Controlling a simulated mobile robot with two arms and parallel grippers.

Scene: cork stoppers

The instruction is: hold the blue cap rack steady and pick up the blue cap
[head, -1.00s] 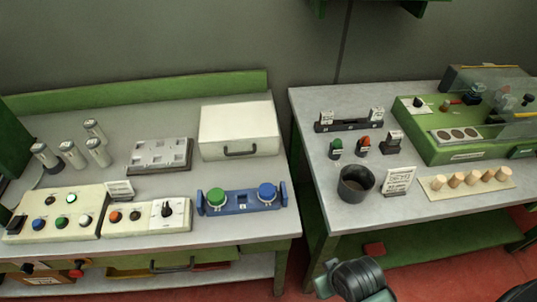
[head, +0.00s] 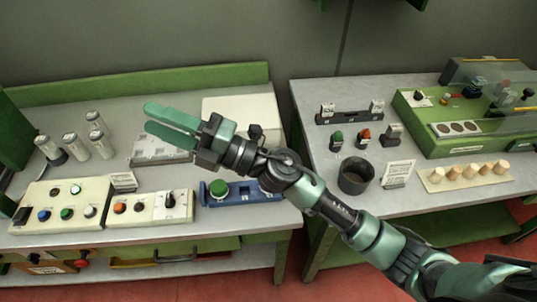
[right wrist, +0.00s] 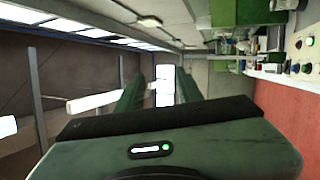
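The blue cap rack (head: 238,200) lies near the front edge of the left bench. A green cap (head: 219,188) sits at its left end. The blue cap at its right end is hidden behind my right arm in the head view. My right gripper (head: 160,122) is raised over the left bench, pointing left, well to the left of the rack and above it. Its two green fingers are apart with nothing between them, as the right wrist view (right wrist: 158,95) also shows. My left gripper is not in view.
Control boxes with knobs (head: 60,205) stand left of the rack. A white case (head: 262,108) and a grey tray (head: 150,149) are behind it, partly covered by my right arm. On the right bench are a dark cup (head: 356,177) and several corks on a board (head: 450,184).

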